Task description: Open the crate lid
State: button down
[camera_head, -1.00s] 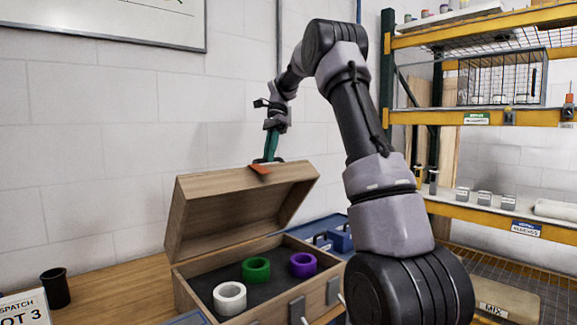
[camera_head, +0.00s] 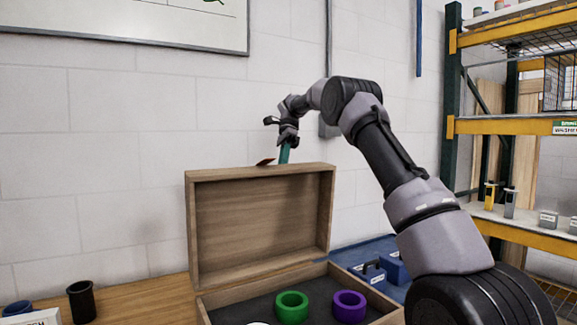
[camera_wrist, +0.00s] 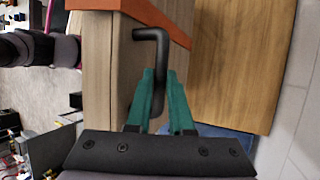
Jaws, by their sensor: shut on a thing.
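The wooden crate (camera_head: 366,288) is open, and its lid (camera_head: 260,225) stands roughly upright at the back with its inner face in view. An orange piece (camera_head: 265,161) on the lid's top edge is seen nearly edge-on. My gripper (camera_head: 285,153) is at that top edge, partly hidden behind the lid. In the wrist view, my gripper's teal fingers (camera_wrist: 160,75) are shut on a black bent handle (camera_wrist: 150,36) beside the lid's wood (camera_wrist: 97,70). A green ring (camera_head: 291,307) and a purple ring (camera_head: 348,306) lie in the crate.
Blue containers (camera_head: 396,266) stand behind the crate at right. A black cup (camera_head: 81,301) stands on the wooden table (camera_head: 150,297) at left. A yellow-beamed shelf rack (camera_head: 525,232) is at right. A white block wall (camera_head: 110,170) rises behind.

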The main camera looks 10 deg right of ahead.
jog(key=shift+w+f, duration=0.2)
dwell(0.3)
jog(key=c, duration=0.8)
grip_release()
jog(key=shift+r, duration=0.1)
